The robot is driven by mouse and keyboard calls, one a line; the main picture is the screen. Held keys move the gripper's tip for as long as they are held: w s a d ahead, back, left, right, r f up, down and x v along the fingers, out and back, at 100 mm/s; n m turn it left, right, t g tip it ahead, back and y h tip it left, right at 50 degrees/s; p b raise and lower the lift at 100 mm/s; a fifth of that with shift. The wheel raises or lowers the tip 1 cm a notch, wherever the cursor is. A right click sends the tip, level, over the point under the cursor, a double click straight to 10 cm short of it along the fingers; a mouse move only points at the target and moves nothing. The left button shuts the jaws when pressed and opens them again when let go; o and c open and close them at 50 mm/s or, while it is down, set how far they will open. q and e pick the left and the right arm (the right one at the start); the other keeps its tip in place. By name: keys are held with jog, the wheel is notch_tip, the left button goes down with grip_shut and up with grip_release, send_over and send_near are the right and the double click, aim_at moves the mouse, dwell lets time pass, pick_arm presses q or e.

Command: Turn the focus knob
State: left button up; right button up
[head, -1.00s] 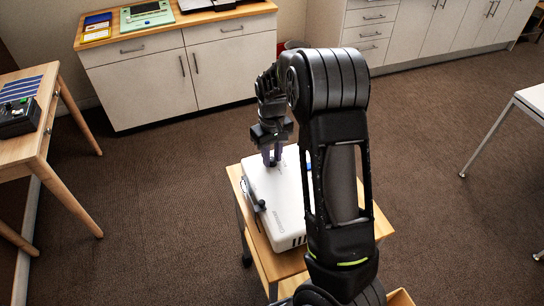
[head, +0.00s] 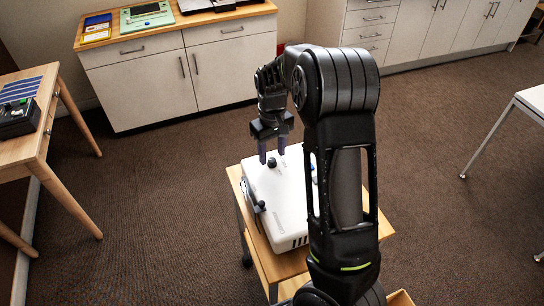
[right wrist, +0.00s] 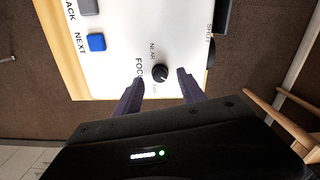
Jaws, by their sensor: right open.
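The focus knob (right wrist: 160,73) is a small round black knob on top of a white projector (head: 283,217). In the right wrist view, lettering reading "FOC" and "NEAR" is printed beside it. The knob also shows as a dark spot in the head view (head: 272,162). My right gripper (head: 272,156) is open above the projector. In the right wrist view its two purple fingers (right wrist: 158,88) stand apart, one to each side of the knob and a little short of it; I see no contact. My left gripper is out of view.
The projector stands on a small wooden cart (head: 256,243). A blue NEXT button (right wrist: 96,42) and a grey button (right wrist: 88,6) sit on its top. A wooden table (head: 40,130) is at the left, a cabinet (head: 190,75) behind. Carpeted floor around the cart is clear.

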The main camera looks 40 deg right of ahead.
aim_at(272, 160)
notch_tip(272, 160, up, 6)
jog(key=shift+f+b, duration=0.1)
jog(key=shift+b, duration=0.35)
jog(key=shift+f, duration=0.1)
